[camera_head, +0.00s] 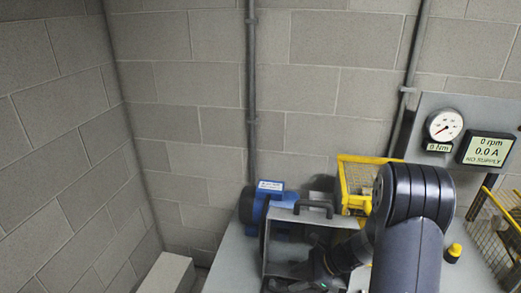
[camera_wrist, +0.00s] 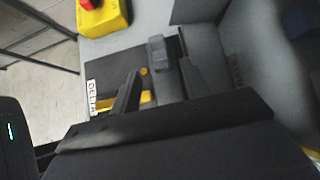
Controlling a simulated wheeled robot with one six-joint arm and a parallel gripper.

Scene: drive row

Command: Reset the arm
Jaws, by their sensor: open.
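The fingers point at a dark panel (camera_wrist: 112,68) with a white label reading "DELTA" and small yellow parts. A grey lever-like block (camera_wrist: 158,52) stands just beyond the fingertips; whether they touch it I cannot tell. In the head view my dark arm comes in at the lower right and bends down left. My gripper is low there, beside a grey box frame (camera_head: 283,216) with a black handle, and its fingertips are hard to make out.
A blue motor (camera_head: 257,205) stands left of the frame. Yellow guards (camera_head: 352,180) (camera_head: 492,232) stand behind and right of my arm. A gauge (camera_head: 444,125) and a display (camera_head: 486,149) reading "NO SUPPLY" are at right. A yellow box with a red button (camera_wrist: 103,16) is near my gripper.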

